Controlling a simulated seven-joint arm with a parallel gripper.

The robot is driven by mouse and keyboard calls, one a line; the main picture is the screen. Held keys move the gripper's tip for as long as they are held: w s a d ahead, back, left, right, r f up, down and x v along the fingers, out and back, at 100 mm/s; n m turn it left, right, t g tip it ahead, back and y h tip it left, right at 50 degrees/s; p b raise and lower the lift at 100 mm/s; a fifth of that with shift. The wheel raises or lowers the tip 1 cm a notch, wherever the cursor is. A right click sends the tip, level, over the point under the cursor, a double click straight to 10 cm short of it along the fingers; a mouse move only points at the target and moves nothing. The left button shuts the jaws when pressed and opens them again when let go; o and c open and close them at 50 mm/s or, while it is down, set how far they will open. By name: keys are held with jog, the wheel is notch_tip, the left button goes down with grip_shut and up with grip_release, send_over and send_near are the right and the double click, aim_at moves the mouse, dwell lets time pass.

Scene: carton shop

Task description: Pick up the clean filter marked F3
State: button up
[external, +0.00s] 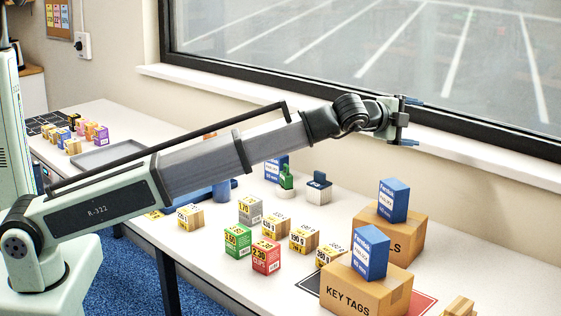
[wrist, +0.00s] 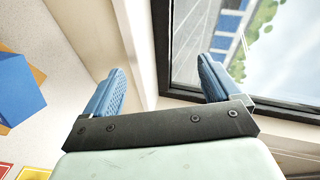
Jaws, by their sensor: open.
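My gripper (external: 411,121) is open and empty, raised high above the table near the window sill. In the wrist view its two blue fingers (wrist: 160,70) are spread apart with nothing between them, facing the window and wall. Blue boxes with small white lettering stand on cartons: one on the rear carton (external: 394,200), one on the front carton (external: 370,252). A blue box (wrist: 18,88) also shows at the left of the wrist view.
The front carton marked KEY TAGS (external: 345,293) and the rear carton (external: 408,240) stand at the right. Several small printed boxes, including a green one (external: 238,241) and a red one (external: 266,255), stand mid-table. A grey tray (external: 105,155) lies farther left. The window sill (external: 230,95) runs behind.

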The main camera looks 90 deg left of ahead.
jog(key=s+a+f+n+g, duration=0.3)
jog(key=s+a+f+n, duration=0.15)
jog(key=a, duration=0.45)
jog(key=n+g+h, duration=0.5)
jog(key=n+g, duration=0.2)
jog(key=n, duration=0.7)
send_near(318, 183)
jog(key=x, duration=0.6)
jog(key=shift+a+f, duration=0.2)
jog(key=shift+a, duration=0.15)
jog(key=shift+d+x, duration=0.15)
jog(key=shift+x, duration=1.2)
jog(key=shift+d+x, duration=0.1)
jog(key=shift+x, duration=1.25)
jog(key=shift+w, duration=0.1)
jog(key=shift+c, duration=0.2)
jog(key=c, duration=1)
